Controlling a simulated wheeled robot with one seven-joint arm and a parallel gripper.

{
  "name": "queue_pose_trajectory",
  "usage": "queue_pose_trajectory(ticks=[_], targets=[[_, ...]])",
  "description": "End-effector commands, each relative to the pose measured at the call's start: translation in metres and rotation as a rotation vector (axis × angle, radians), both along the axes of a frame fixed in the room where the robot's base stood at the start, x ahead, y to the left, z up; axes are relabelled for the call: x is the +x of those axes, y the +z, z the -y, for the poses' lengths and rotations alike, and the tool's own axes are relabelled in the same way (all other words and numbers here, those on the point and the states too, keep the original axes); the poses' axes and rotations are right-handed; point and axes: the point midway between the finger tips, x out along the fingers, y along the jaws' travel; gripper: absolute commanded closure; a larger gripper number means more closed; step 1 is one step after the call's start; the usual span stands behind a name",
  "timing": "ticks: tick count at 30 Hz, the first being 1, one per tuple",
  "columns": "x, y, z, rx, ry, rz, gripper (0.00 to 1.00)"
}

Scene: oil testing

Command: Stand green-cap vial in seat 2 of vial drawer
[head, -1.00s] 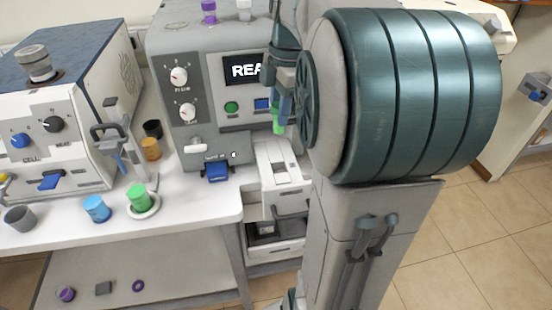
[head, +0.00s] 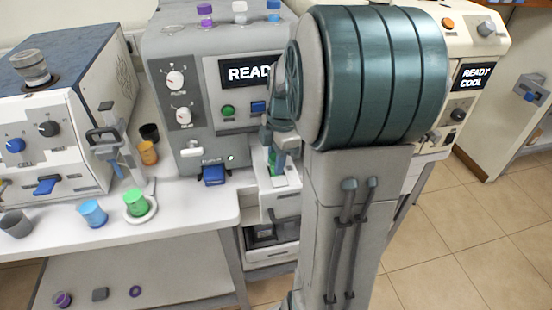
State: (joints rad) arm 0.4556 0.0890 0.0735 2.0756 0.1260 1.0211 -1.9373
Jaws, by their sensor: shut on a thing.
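The green-cap vial (head: 273,158) shows as a narrow strip of green below my wrist, just in front of the grey machine. My gripper (head: 279,158) is shut on it and points down, with my arm hiding part of it. The vial drawer (head: 284,202) is the white unit pulled out at the machine's lower right. The vial is over or at the drawer's top. Its lower end and the drawer seats are too small or hidden, so I cannot tell whether it is inside a seat.
The grey machine (head: 183,135) reads READY and carries purple, white and blue caps on top. A green cup (head: 136,203) on a saucer, a blue cup (head: 93,213) and a clamp stand (head: 131,160) are on the bench to the left. A second READY machine (head: 470,100) stands at right.

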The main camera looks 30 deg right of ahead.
Motion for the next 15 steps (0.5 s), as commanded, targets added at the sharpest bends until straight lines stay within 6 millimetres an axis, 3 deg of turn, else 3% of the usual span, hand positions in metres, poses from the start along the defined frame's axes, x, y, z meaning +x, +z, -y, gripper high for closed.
queue_pose_trajectory(ticks=[6,7,9,15], targets=[[0.0001,-0.0036,0.0,0.0,0.0,0.0,0.95],[0.0001,-0.0035,0.0,0.0,0.0,0.0,0.7],[0.0,-0.0024,0.0,0.0,0.0,0.0,0.51],[0.0,-0.0023,0.0,0.0,0.0,0.0,0.51]])
